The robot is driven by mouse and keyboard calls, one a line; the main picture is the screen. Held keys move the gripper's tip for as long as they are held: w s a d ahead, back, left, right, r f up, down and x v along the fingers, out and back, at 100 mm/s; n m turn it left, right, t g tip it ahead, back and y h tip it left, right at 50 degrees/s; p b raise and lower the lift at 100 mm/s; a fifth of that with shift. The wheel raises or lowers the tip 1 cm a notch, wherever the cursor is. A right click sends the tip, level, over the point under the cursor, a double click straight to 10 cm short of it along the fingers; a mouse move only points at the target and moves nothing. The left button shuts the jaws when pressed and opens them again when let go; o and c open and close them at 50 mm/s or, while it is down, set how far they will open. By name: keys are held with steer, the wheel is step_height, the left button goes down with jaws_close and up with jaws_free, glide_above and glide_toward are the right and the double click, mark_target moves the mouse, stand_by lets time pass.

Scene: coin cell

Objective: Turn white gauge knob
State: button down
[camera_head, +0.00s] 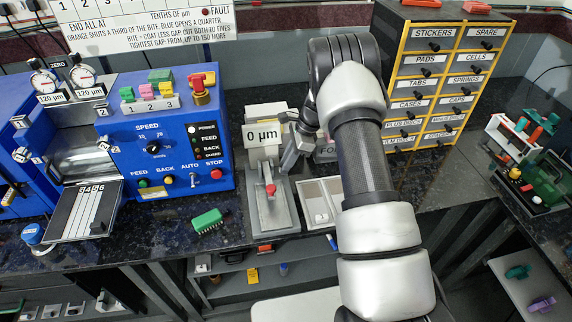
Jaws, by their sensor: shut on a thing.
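A thickness gauge (263,133) with a "0 µm" readout stands on the dark counter, left of my forearm. Its grey base (271,213) carries a red-tipped lever (270,189). My gripper (289,160) is at the right side of the readout, small in the picture and partly behind my own arm. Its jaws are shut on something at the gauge. The white gauge knob cannot be made out; the jaws and arm cover that spot.
A blue coater (165,150) with buttons and two dials reading 120 µm is on the left. A green block (207,221) lies in front of it. A pale tray (321,202) is right of the gauge, and a labelled drawer cabinet (437,85) stands behind.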

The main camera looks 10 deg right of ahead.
steer(key=c, duration=1.6)
jaws_free()
steer(key=shift+c, duration=0.2)
steer(key=shift+r, duration=0.1)
steer(key=v, duration=1.7)
steer(key=shift+w+r, duration=0.1)
steer(key=shift+r, duration=0.05)
